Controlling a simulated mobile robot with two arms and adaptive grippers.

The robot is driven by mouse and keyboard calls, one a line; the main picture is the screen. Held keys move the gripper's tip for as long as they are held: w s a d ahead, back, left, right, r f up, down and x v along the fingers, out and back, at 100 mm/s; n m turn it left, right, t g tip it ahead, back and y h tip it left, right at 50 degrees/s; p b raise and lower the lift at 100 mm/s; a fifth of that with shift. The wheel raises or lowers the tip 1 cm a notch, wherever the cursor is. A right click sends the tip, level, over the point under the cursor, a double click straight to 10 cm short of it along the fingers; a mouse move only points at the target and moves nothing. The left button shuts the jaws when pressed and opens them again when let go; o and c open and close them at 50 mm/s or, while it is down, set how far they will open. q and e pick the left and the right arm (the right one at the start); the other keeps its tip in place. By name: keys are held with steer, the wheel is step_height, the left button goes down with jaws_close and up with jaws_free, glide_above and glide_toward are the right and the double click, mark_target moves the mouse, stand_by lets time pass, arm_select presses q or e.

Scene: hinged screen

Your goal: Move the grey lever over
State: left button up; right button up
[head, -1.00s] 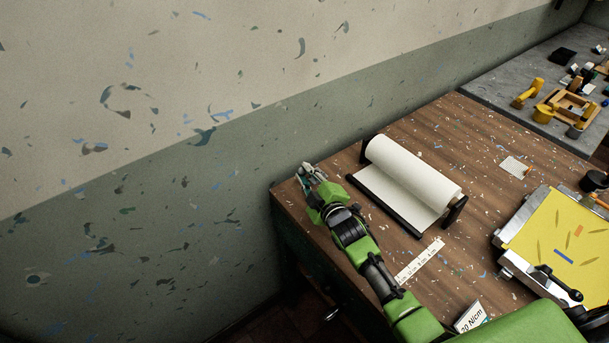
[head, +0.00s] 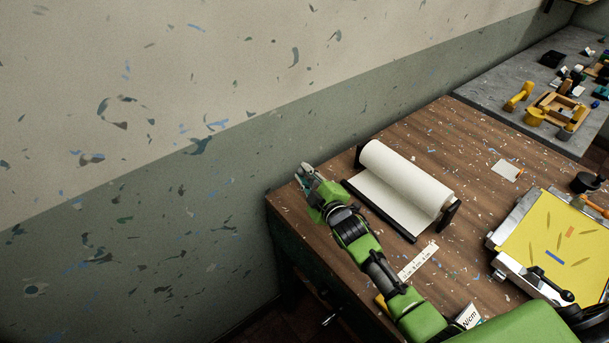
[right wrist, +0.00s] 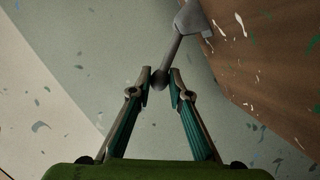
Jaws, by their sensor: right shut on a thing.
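The grey lever (right wrist: 178,45) shows in the right wrist view as a thin rod with a rounded knob at its near end. Its wider grey base sits at the edge of the brown tabletop. My right gripper (right wrist: 160,80) is shut on the knob end, with one finger on each side of it. In the head view my right gripper (head: 307,172) is over the far left corner of the wooden table (head: 430,135). There the lever is too small and covered to make out clearly. My left gripper is not in view.
A white paper roll (head: 410,180) on a black stand is just right of my right gripper. A yellow screen (head: 545,240) in a metal frame lies at the right. The speckled wall (head: 150,160) is close on the left. A grey bench (head: 500,75) with yellow tools stands behind.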

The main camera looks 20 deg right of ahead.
steer(key=shift+o, duration=0.4)
steer(key=shift+w+d+r+p, duration=0.2)
steer(key=shift+d+r, duration=0.15)
steer(key=shift+d, duration=0.15)
steer(key=shift+w+d+r+p, duration=0.15)
steer(key=shift+d+r, duration=0.2)
steer(key=shift+d, duration=0.1)
steer(key=o, duration=0.9)
steer(key=shift+d+f, duration=0.1)
steer(key=shift+f, duration=0.05)
